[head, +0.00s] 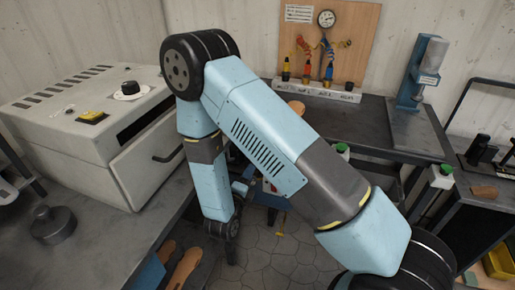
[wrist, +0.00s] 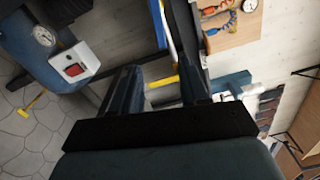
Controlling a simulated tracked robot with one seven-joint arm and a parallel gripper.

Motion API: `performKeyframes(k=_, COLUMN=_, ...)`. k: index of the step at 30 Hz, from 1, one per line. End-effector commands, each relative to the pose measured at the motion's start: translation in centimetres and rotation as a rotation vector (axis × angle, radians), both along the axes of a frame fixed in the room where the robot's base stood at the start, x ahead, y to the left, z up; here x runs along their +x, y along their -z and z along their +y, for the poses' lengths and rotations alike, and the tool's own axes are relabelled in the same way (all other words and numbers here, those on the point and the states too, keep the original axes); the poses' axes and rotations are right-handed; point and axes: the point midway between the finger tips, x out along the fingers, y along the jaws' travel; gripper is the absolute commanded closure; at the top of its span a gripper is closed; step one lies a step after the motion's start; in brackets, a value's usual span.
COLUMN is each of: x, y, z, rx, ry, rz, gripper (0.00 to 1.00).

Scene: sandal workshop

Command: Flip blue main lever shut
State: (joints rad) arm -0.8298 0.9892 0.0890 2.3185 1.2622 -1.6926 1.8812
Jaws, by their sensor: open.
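My gripper (wrist: 158,70) is open, its two dark fingers spread in the wrist view with nothing held between them. In the head view my arm reaches down between the benches, and its end is small and dark there. I cannot pick out the blue main lever for sure in either view. Blue parts (head: 265,190) show low beside my arm's end in the head view, partly hidden by the arm. A short yellow bar (wrist: 163,81) shows beyond the fingers in the wrist view; I cannot tell what it belongs to.
A wooden board (head: 350,50) with a gauge and coiled hoses stands on the back bench. A white oven-like box (head: 75,120) is on the left bench. In the wrist view, a white switch box with a red rocker (wrist: 76,66) sits near a blue body with a gauge (wrist: 43,36).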

Motion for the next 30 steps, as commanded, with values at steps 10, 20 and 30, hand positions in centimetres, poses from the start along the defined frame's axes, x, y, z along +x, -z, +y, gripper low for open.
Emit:
performKeyframes(k=10, x=3.4, y=0.0, z=-0.5, rx=0.001, ry=-0.016, rz=-0.002, gripper=0.55)
performKeyframes(k=20, x=8.8, y=0.0, z=-2.3, rx=0.0, ry=-0.02, rz=-0.002, gripper=0.55)
performKeyframes(k=30, x=12.0, y=0.0, z=-3.4, rx=0.001, ry=-0.022, rz=0.0, gripper=0.55)
